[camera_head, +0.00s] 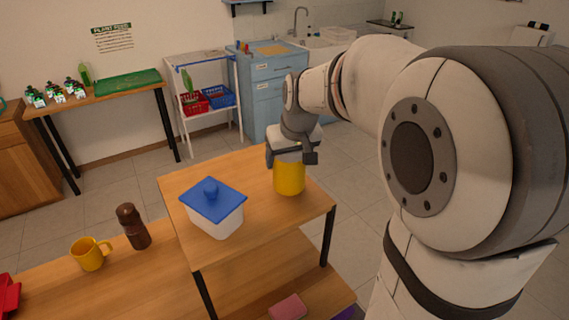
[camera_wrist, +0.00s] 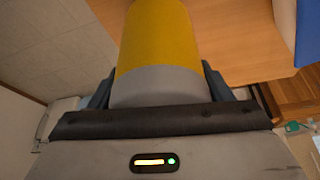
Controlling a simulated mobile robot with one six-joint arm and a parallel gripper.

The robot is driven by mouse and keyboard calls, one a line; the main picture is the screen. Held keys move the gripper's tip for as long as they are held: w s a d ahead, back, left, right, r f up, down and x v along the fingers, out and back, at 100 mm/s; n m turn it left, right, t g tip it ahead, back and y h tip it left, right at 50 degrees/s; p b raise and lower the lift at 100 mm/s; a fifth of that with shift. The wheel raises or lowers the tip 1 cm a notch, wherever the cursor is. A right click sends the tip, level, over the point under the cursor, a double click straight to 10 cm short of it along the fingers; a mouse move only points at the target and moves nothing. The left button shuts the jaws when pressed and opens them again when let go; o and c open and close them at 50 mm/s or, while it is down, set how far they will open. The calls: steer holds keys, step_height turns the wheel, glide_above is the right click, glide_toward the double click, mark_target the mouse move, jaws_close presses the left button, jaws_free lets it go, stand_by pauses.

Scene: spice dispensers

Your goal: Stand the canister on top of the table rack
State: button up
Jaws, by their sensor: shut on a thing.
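The canister (camera_head: 289,178), yellow with a pale grey upper part, is upright at the right side of the wooden table rack's top (camera_head: 258,209). Its base appears at or very near the surface; I cannot tell if it touches. My gripper (camera_head: 291,157) is shut on the canister's upper part from above. In the wrist view the canister (camera_wrist: 158,40) sits between the two dark fingers (camera_wrist: 157,92), its grey band nearest the palm. The fingers hide part of its top.
A white container with a blue lid (camera_head: 212,201) stands on the rack top, left of the canister. A brown bottle (camera_head: 134,227) and a yellow mug (camera_head: 90,253) stand on the lower table at left. The rack's front right corner is bare.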

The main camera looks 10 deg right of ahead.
steer(key=shift+s+f, duration=0.1)
steer(key=shift+f, duration=1.1)
steer(key=shift+f, duration=0.1)
steer(key=o, duration=1.1)
steer(key=shift+o, duration=0.2)
steer(key=b+v, duration=0.2)
steer(key=v, duration=1)
steer(key=s+a+f+m+g, duration=0.1)
steer(key=s+f, duration=1.2)
steer(key=s, duration=0.4)
steer(key=shift+s, duration=0.4)
